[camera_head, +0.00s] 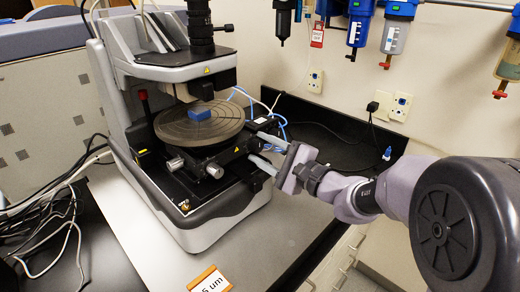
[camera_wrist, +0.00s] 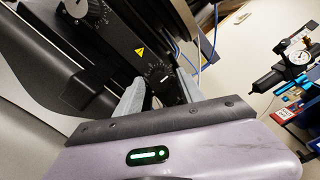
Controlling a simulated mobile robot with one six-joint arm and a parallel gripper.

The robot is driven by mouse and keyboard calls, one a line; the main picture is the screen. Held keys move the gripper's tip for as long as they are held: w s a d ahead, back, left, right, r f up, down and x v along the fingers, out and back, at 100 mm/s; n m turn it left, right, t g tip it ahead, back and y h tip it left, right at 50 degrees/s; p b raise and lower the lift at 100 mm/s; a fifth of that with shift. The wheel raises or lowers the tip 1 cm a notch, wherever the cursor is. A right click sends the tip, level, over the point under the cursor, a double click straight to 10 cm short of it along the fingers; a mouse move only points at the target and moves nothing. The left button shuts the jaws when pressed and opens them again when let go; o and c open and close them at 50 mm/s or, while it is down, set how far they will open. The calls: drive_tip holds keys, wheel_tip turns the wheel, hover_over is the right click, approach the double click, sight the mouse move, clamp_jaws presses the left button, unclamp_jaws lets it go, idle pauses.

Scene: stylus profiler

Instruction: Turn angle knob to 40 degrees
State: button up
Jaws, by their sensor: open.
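The stylus profiler (camera_head: 185,215) stands on the bench with its round stage (camera_head: 185,133) facing up. My gripper (camera_head: 255,147) reaches in from the right, at the black block on the right side of the stage base. In the wrist view, a black dial (camera_wrist: 157,74) with fine white scale marks, which looks like the angle knob, sits between the two fingers of my gripper (camera_wrist: 158,92). The fingers are apart, one on each side of it; I cannot tell whether they touch it. The dial's reading is too small to make out, and its lower part is partly hidden.
A blue block (camera_head: 200,114) lies on the stage. Silver knobs (camera_head: 214,170) project from the front of the stage base. Blue tubes (camera_head: 282,125) run close behind my fingers.

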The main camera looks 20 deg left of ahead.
clamp_jaws()
drive_tip(key=m+p, duration=0.2)
drive_tip(key=shift+r+p, duration=0.3)
drive_tip(key=shift+r, duration=0.1)
drive_tip(key=shift+r+m+p, duration=0.15)
drive_tip(key=shift+m+p, duration=1)
drive_tip(key=shift+m, duration=0.05)
drive_tip(key=shift+f+m+p, duration=0.2)
drive_tip(key=shift+m+p, duration=0.25)
drive_tip(key=shift+m, duration=0.35)
drive_tip(key=shift+f, duration=0.35)
drive_tip(key=shift+r+m+p, duration=0.35)
drive_tip(key=shift+m+p, duration=0.4)
drive_tip(key=shift+m, duration=0.05)
drive_tip(key=m+p, duration=0.2)
drive_tip(key=shift+r+p, duration=0.25)
drive_tip(key=shift+p, duration=0.15)
drive_tip(key=shift+f+m+p, duration=0.15)
drive_tip(key=shift+m+p, duration=0.6)
drive_tip(key=shift+m, duration=0.25)
drive_tip(key=shift+f+m, duration=0.3)
drive_tip(key=shift+m, duration=0.2)
drive_tip(key=shift+f, duration=0.15)
drive_tip(key=shift+o, duration=0.5)
unclamp_jaws()
